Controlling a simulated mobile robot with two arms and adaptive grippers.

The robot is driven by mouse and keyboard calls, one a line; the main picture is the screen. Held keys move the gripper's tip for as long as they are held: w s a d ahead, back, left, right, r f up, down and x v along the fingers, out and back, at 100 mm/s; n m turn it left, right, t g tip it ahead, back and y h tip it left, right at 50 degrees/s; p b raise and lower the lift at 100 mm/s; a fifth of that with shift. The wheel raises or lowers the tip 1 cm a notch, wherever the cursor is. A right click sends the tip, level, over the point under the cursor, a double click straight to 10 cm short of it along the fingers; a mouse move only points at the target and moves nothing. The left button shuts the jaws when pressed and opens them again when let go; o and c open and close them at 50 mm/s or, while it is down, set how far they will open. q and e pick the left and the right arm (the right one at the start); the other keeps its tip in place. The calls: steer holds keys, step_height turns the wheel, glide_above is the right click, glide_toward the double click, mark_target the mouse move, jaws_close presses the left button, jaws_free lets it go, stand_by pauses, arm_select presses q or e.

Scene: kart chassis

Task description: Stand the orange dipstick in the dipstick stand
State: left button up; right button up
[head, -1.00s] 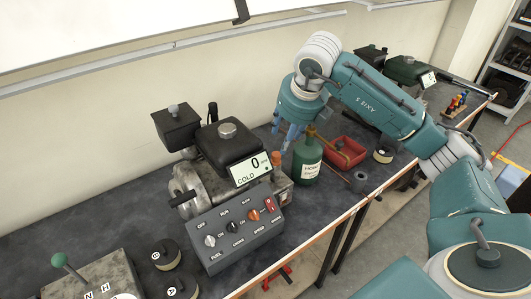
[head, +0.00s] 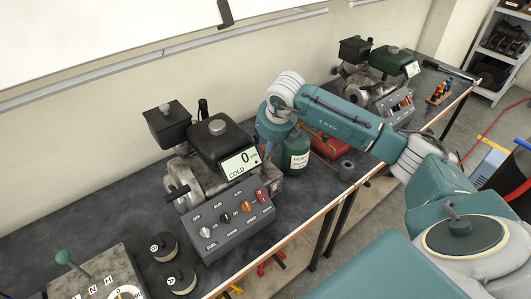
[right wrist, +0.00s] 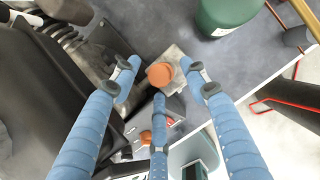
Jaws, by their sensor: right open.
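An orange round cap (right wrist: 160,75) shows from above in the right wrist view, over a grey metal block beside the black engine. It looks like the top of the orange dipstick; anything below it is hidden. My right gripper (right wrist: 160,88) is open, its blue fingers spread around the cap with gaps to it. In the head view my right gripper (head: 268,146) is beside the engine's display and covers the cap. A small dark cylinder with a hole (head: 346,165) stands near the bench's front edge; I cannot tell whether it is the dipstick stand. My left gripper is out of view.
The engine (head: 215,145) and control panel (head: 228,226) are to the left. A rack with coloured items (head: 440,93) is at the far right.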

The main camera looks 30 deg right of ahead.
steer(key=shift+c, duration=1.1)
steer(key=c, duration=0.9)
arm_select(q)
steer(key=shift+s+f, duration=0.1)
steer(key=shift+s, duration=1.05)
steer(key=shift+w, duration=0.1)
arm_select(e)
steer(key=shift+r, duration=0.15)
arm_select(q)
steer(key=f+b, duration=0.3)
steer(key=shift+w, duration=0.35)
arm_select(e)
step_height(320, 180, up, 10)
steer(key=shift+f, duration=0.1)
